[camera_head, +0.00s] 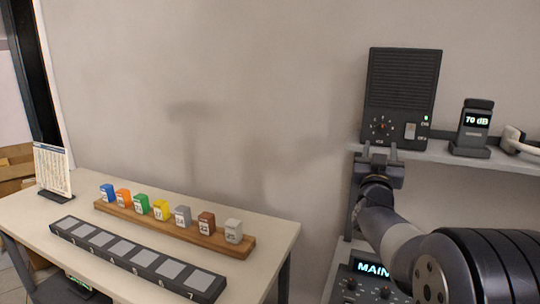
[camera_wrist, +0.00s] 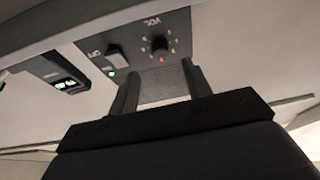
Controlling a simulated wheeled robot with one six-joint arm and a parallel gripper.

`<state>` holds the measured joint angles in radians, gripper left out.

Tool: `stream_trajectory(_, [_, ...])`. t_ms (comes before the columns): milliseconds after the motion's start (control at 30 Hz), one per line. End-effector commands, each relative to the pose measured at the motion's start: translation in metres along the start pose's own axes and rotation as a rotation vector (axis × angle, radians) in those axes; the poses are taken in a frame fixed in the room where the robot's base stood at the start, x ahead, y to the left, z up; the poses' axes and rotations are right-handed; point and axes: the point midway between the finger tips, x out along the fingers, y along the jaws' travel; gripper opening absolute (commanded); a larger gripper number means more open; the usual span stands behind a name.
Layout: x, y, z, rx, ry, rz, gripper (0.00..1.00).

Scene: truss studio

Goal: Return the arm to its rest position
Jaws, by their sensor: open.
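My gripper (camera_head: 379,150) is at the right in the head view, raised at the front of the shelf, just below the dark speaker box (camera_head: 402,88). In the wrist view my gripper (camera_wrist: 160,82) has its two fingers apart with nothing between them. The speaker's front shows beyond the fingers, with a VOL knob (camera_wrist: 159,46) and a switch (camera_wrist: 115,56) beside a green light. I cannot tell whether the fingers touch the speaker. My arm reaches up from the lower right.
A shelf (camera_head: 440,153) holds the speaker and a small meter (camera_head: 473,128) reading 70 dB. Below is a panel marked MAIN (camera_head: 372,270). At left, a table (camera_head: 25,210) bears a wooden rack (camera_head: 170,228) of several coloured blocks, a numbered dark strip (camera_head: 135,262) and a card (camera_head: 53,170).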

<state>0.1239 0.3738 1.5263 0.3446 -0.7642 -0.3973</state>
Motion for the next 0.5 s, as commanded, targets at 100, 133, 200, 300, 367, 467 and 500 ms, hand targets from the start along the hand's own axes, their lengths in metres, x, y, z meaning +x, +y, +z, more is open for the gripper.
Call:
stream_trajectory(100, [-0.019, -0.001, 0.001, 0.002, 0.0, -0.001, 0.47])
stream_trajectory(133, [-0.023, -0.001, 0.001, 0.002, 0.0, -0.001, 0.47])
stream_trajectory(200, [-0.03, 0.0, 0.001, 0.002, 0.0, 0.0, 0.47])
stream_trajectory(300, [-0.037, 0.0, 0.0, 0.002, 0.0, 0.0, 0.47])
stream_trajectory(367, [-0.04, 0.0, 0.0, 0.002, 0.0, 0.0, 0.47])
stream_trajectory(467, [-0.041, 0.0, 0.0, 0.001, -0.001, 0.0, 0.47])
stream_trajectory(500, [-0.042, 0.0, 0.0, 0.001, -0.001, 0.0, 0.47])
